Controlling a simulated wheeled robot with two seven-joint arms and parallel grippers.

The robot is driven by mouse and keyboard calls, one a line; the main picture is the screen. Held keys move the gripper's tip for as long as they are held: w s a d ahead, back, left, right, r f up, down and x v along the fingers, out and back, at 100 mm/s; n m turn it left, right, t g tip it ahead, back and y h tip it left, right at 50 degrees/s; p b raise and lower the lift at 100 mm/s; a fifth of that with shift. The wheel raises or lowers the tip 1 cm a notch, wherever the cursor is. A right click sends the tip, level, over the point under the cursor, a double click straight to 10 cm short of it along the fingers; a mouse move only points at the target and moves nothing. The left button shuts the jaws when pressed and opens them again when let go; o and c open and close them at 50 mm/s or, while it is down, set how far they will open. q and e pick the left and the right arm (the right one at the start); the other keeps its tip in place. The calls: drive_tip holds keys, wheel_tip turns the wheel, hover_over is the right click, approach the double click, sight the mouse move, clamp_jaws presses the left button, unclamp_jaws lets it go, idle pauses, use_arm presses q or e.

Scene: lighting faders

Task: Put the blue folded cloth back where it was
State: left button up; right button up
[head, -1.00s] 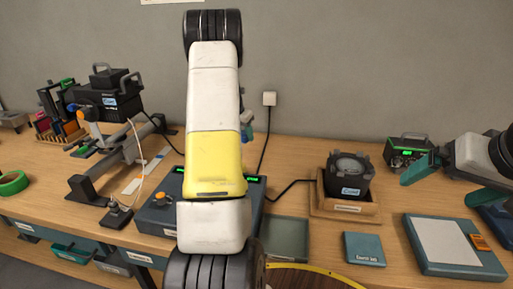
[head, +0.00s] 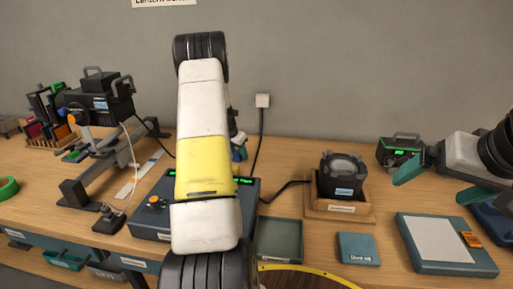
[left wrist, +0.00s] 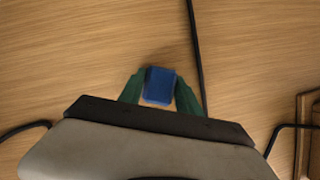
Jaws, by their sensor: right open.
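The blue folded cloth (left wrist: 159,86) shows in the left wrist view as a small blue block between the two green fingers of my left gripper (left wrist: 159,82). The fingers touch its sides, and wooden tabletop lies beyond it. In the head view my left arm hides most of this gripper; only a bit of blue and teal (head: 239,150) shows at the arm's right edge, above the rear of the console. The cloth's height above the table cannot be told. My right gripper (head: 440,190) is open at the right, over the table, with nothing seen between its fingers.
A console (head: 152,212) with green displays lies partly under my left arm. An empty shallow tray (head: 279,238), a teal labelled square (head: 358,248) and a lamp in a wooden holder (head: 340,209) stand right of it. A black cable (left wrist: 197,55) runs close beside the cloth.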

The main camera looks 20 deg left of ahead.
use_arm(q)
drive_tip(key=o, duration=0.3)
drive_tip(key=shift+o, duration=0.2)
drive_tip(key=d+v, duration=0.1)
drive_tip(key=v, duration=1.1)
drive_tip(key=s+d+r+m+h, duration=0.1)
drive_tip(key=s+d+r+m, duration=0.5)
drive_tip(key=d+r+m, duration=0.2)
drive_tip(key=s+d+r+m, duration=0.5)
drive_tip(key=d+r+m, duration=0.2)
drive_tip(key=d+m, duration=0.15)
drive_tip(key=s+d+r+m, duration=0.1)
drive_tip(key=s+d+m, duration=0.4)
drive_tip(key=s+m, duration=0.4)
drive_tip(key=s+d+r+m+t, duration=0.1)
drive_tip(key=s+d+m, duration=0.5)
drive_tip(key=s+m, duration=0.3)
drive_tip(key=shift+s+t, duration=0.3)
drive_tip(key=shift+s, duration=0.65)
